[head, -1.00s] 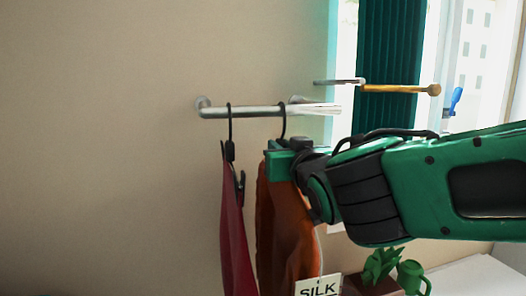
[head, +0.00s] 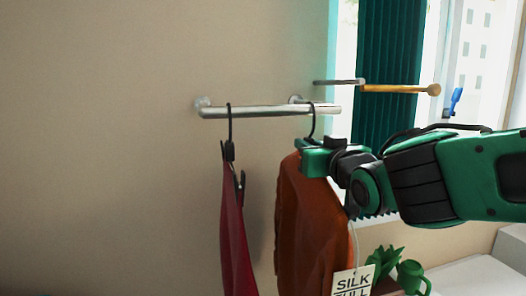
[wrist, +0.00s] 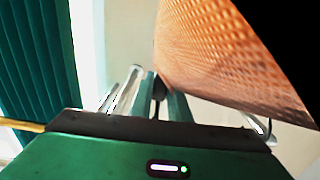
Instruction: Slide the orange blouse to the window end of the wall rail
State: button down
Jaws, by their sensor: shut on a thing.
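The orange blouse (head: 312,225) hangs from a black hook on the wall rail (head: 265,112), right of the rail's middle, toward the window. My gripper (head: 312,155) is shut on the blouse's hanger just below the hook. In the wrist view my gripper's fingers (wrist: 160,103) close around the dark hanger stem, and the orange cloth (wrist: 225,55) fills the upper right. A white tag reading "SILK" (head: 353,282) hangs at the blouse's lower right. The blouse's bottom is out of the picture.
A dark red garment (head: 233,230) hangs by a black hook left of the blouse, with a gap between them. A green watering can (head: 412,277) stands below right. The rail's right end is bare.

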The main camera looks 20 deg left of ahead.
jog(key=shift+w+d+f, duration=0.1)
jog(key=shift+w+d, duration=0.25)
jog(key=shift+d, duration=0.2)
jog(key=shift+w+d, duration=0.3)
jog(key=shift+d, duration=0.2)
jog(key=c, duration=1.6)
grip_release()
jog(key=shift+s, duration=0.15)
